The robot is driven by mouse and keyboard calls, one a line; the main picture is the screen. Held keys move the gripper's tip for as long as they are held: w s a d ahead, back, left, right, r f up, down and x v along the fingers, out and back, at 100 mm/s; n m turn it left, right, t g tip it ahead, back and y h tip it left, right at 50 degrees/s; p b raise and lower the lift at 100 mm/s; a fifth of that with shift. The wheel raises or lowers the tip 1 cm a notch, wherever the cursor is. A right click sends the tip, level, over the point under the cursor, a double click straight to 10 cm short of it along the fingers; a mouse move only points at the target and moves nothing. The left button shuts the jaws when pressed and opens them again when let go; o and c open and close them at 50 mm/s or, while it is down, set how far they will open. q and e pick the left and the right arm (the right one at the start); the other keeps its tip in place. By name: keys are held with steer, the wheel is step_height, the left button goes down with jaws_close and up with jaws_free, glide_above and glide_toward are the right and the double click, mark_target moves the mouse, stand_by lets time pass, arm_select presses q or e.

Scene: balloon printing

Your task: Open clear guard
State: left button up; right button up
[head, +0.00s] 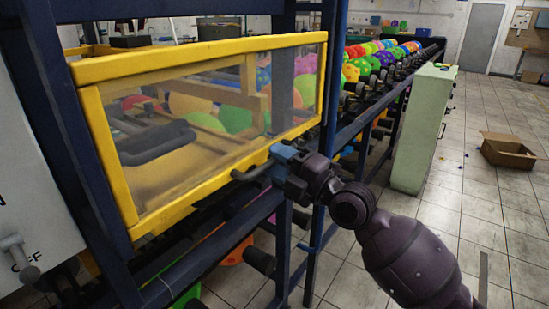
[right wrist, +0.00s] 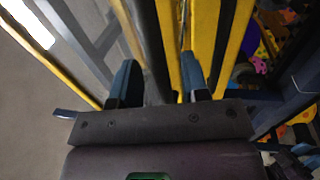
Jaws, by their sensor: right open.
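The clear guard is a see-through panel in a yellow frame (head: 222,199) at the left of the head view. It looks shut across the machine's front. My left gripper is not in view.
Dark blue machine posts (head: 72,130) flank the guard. Coloured balloons (head: 378,60) line a rack running to the back. A pale green cabinet (head: 420,130) stands right of the rack. An open cardboard box (head: 508,152) lies on the tiled floor, which is mostly clear.

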steer(key=shift+w+a, duration=0.25)
steer(key=shift+a, duration=0.2)
jaws_close()
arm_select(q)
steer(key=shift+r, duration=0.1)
arm_select(e)
steer(key=shift+r, duration=0.1)
